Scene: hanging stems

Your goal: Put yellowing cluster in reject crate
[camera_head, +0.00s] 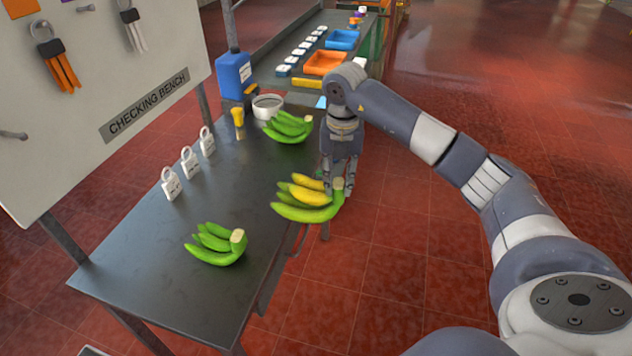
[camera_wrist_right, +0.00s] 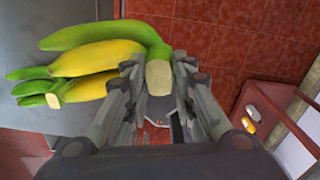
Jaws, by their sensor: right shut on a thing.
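The yellowing banana cluster (camera_head: 305,194), with yellow and green fingers, is at the bench's right edge in the head view. My right gripper (camera_head: 338,188) is shut on its stem end. In the right wrist view the cluster (camera_wrist_right: 105,52) points left, its pale cut crown between the fingers of my right gripper (camera_wrist_right: 158,72). Whether it touches the bench is unclear. Two greener clusters lie on the bench, one near (camera_head: 216,244) and one far (camera_head: 288,127). My left gripper is not in view. No crate is clearly marked as the reject crate.
Orange (camera_head: 326,63) and blue (camera_head: 343,40) trays stand beyond. A reddish container (camera_wrist_right: 276,98) shows at right in the wrist view.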

